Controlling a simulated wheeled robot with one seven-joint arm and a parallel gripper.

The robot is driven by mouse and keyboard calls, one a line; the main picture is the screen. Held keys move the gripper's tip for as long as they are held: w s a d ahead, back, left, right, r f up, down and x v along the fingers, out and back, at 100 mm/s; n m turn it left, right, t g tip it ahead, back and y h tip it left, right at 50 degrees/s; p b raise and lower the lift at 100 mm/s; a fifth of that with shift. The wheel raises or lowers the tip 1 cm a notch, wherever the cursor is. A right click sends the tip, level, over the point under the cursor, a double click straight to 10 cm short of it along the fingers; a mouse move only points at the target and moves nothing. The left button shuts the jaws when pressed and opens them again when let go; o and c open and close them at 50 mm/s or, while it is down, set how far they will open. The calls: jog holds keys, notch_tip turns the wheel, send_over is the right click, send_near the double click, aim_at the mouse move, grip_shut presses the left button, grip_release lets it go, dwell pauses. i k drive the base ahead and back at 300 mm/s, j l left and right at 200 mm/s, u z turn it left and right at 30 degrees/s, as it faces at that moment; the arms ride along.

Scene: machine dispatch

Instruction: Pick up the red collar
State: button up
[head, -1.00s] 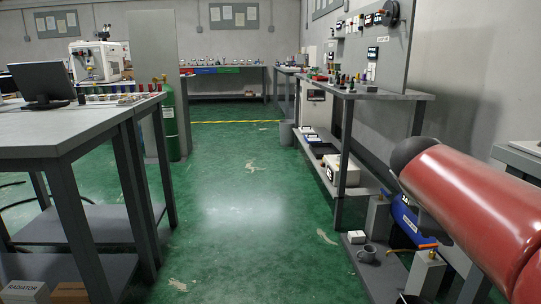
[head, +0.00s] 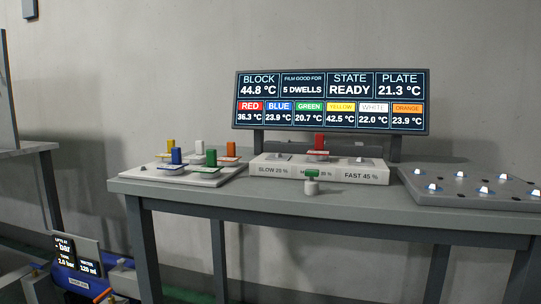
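An upright red piece (head: 319,142), which looks like the red collar, stands on the middle spot of a long white block (head: 278,170). The block's front is labelled SLOW 20 % on the left and FAST 45 % on the right; the middle label is partly hidden by a small green-topped piece (head: 311,181). The block sits on a grey table (head: 450,221). My gripper is not in view.
A light board (head: 212,181) at left bears yellow, white, orange, blue and green pieces. A grey plate (head: 470,200) with several small lit studs lies at right. Behind stands a display (head: 330,101) reading READY and RED 36.3 °C. The table's front strip is mostly clear.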

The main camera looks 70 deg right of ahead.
aim_at(319, 153)
jog(key=z, duration=2.7)
